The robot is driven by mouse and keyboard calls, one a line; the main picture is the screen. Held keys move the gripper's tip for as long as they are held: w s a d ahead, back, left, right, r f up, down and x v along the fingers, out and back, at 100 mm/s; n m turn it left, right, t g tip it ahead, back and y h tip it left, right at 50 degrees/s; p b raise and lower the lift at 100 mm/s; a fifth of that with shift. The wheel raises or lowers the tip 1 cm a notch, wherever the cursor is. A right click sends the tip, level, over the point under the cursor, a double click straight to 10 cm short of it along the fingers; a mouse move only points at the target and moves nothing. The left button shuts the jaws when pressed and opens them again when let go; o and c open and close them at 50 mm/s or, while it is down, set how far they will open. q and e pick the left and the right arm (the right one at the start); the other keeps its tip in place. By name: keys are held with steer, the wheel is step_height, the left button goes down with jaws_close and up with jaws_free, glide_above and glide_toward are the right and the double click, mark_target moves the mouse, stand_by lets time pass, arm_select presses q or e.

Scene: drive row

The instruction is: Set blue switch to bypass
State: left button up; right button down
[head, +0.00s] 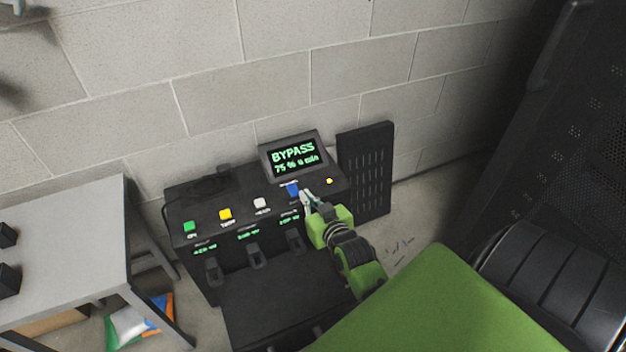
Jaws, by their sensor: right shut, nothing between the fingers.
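The blue switch (293,190) sits on top of the black control cabinet (240,186), at the right end of a row of coloured switches. The small screen (293,156) behind it reads "BYPASS" and "75 % 4 min" in green, the smaller line being hard to read. My right gripper (305,194) is shut and empty, its fingertips right beside the blue switch on its right. I cannot tell whether they touch it. My left gripper is not in view.
Green (190,227), yellow (225,214) and white (261,203) switches stand left of the blue one. A grey table (70,240) stands at left. A block wall (220,70) closes off the back.

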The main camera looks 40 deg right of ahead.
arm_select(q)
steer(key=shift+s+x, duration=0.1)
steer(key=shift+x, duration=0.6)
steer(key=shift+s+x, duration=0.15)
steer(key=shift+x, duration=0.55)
arm_select(e)
steer(key=shift+f+v, duration=0.15)
steer(key=shift+v, duration=0.75)
steer(key=shift+f+v, duration=0.15)
steer(key=shift+v, duration=0.8)
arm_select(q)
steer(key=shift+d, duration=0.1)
arm_select(e)
steer(key=shift+s, duration=0.1)
